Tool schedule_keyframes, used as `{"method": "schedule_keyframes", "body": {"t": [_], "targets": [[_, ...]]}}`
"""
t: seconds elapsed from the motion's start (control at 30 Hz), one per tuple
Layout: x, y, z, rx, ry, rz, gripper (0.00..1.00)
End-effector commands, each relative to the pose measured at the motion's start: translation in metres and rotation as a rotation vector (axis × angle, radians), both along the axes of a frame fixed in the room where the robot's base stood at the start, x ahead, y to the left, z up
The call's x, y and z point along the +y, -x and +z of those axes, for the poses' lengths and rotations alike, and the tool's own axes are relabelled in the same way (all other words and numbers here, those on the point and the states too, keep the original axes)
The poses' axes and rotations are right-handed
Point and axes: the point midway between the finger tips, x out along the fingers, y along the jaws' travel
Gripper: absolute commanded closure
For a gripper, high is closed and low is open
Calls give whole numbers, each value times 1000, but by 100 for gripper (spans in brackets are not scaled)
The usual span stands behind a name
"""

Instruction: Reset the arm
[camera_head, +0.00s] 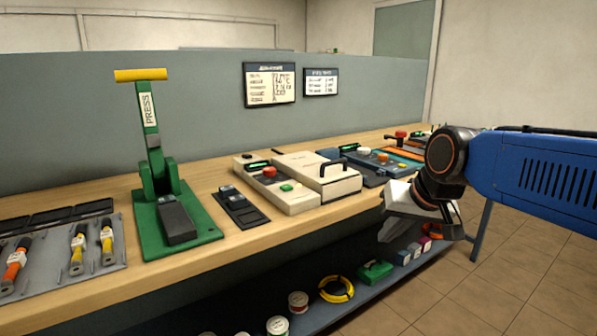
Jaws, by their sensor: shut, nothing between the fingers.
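My arm reaches in from the right edge, with a blue link and a black wrist. My gripper (392,236) hangs below the wrist, in front of the bench's front edge and above the lower shelf. It is shut and holds nothing. Its fingertips are small and partly hidden by the pale gripper body. The gripper appears apart from the bench and from the things on it.
The wooden bench (105,280) carries a green press (175,220) with a yellow handle, a tool tray (100,268), a cream device (318,180) and other units. The lower shelf (320,312) holds a yellow coil (336,289) and a green case (375,271). Tiled floor is clear at right.

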Motion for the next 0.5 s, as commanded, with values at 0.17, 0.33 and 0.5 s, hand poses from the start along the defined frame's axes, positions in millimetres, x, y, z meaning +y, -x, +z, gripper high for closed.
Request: {"method": "schedule_keyframes", "body": {"t": [0.17, 0.33, 0.5], "targets": [[-44, 68, -45, 36, 81, -10, 100], [-74, 126, -89, 75, 150, -13, 100], [-90, 164, -121, 107, 194, -12, 100]]}}
